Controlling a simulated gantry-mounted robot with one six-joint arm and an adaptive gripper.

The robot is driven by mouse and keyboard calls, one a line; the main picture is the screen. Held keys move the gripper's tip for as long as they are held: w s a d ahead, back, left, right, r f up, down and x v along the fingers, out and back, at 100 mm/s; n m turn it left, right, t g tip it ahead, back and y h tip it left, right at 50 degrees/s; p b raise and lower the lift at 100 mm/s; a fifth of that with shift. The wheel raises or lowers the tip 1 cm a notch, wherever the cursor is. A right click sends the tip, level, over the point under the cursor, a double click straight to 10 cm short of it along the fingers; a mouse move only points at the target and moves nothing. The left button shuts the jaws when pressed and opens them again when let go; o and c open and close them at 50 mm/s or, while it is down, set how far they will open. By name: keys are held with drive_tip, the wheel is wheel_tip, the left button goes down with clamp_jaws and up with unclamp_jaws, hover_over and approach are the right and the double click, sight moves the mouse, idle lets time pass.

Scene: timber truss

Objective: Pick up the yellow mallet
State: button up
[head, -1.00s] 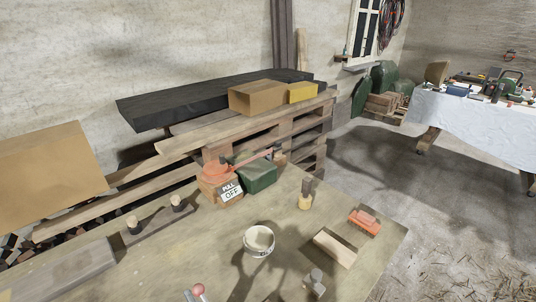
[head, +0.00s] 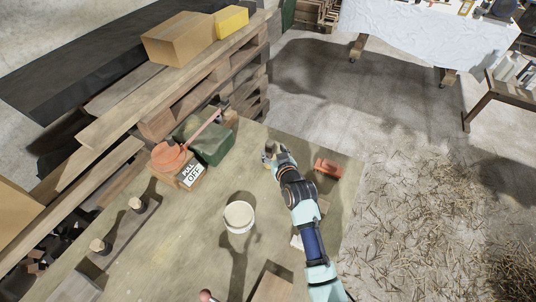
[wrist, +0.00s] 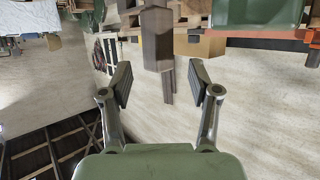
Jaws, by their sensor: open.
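My gripper (head: 276,154) is open over the far part of the workbench in the head view. Its two fingers stand apart in the wrist view (wrist: 161,80). A grey-brown, flat-sided upright piece, seemingly the mallet's handle (wrist: 157,38), shows between and beyond the fingertips, with no visible contact. The mallet's yellow head cannot be made out clearly. In the head view my gripper and arm cover the spot where the mallet stood, so I cannot tell the exact gap.
A pallet stack with a cardboard box (head: 178,38) stands behind. Straw-littered floor lies right.

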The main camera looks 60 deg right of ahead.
sight(271, 146)
drive_tip(key=x, duration=0.5)
drive_tip(key=shift+d+r, duration=0.1)
drive_tip(key=shift+d, duration=0.1)
clamp_jaws()
drive_tip(key=shift+r, duration=0.1)
